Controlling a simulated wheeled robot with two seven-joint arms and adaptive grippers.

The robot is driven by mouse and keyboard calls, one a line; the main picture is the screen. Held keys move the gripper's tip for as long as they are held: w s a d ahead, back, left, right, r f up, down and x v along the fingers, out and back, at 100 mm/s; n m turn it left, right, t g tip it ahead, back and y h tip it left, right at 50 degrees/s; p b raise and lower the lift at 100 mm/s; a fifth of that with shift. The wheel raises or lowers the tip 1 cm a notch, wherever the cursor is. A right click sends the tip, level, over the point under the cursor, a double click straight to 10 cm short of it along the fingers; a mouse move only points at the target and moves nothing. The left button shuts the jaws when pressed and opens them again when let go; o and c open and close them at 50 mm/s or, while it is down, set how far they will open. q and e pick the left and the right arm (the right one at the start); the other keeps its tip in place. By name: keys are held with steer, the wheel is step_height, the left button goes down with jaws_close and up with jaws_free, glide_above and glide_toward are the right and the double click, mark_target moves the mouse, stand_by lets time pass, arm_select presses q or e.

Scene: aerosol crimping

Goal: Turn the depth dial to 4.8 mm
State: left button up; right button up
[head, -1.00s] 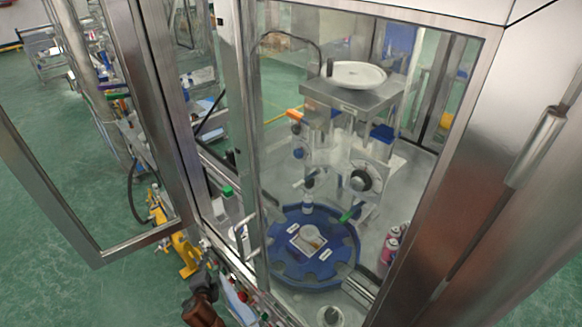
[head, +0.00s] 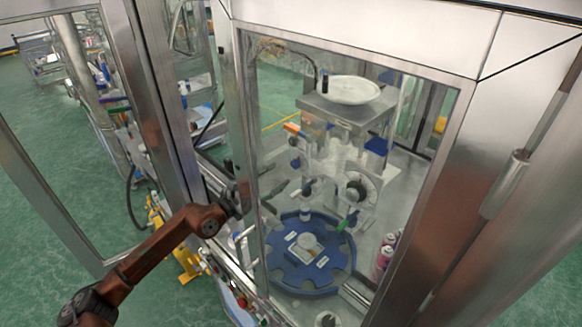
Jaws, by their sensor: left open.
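The depth dial (head: 357,188), a dark knob on a pale round plate, is on the front of the crimping head inside the glass cabinet. Its scale marks are too small to read. My left arm comes in from the lower left, and its wrist passes behind the cabinet's corner post. My left gripper (head: 273,197) shows through the glass with its two dark fingers apart. It is empty, to the left of the dial and clear of it in the picture. My right gripper is not in view.
A blue indexing table (head: 283,270) lies below the dial. A green-tipped part (head: 343,224) sits just under the dial. Pink cans (head: 386,252) stand at the right. The open glass door (head: 45,200) is at the left, and the metal corner post (head: 252,150) stands beside my wrist.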

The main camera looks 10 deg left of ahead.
arm_select(q)
steer(key=x, duration=0.7)
steer(key=shift+w+d+p, duration=0.2)
steer(key=shift+d+p, duration=0.05)
steer(key=shift+p, duration=0.05)
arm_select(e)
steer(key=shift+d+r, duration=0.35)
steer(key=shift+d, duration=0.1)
arm_select(q)
steer(key=shift+c, duration=0.3)
jaws_close()
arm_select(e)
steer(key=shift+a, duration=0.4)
arm_select(q)
steer(key=shift+r, duration=0.1)
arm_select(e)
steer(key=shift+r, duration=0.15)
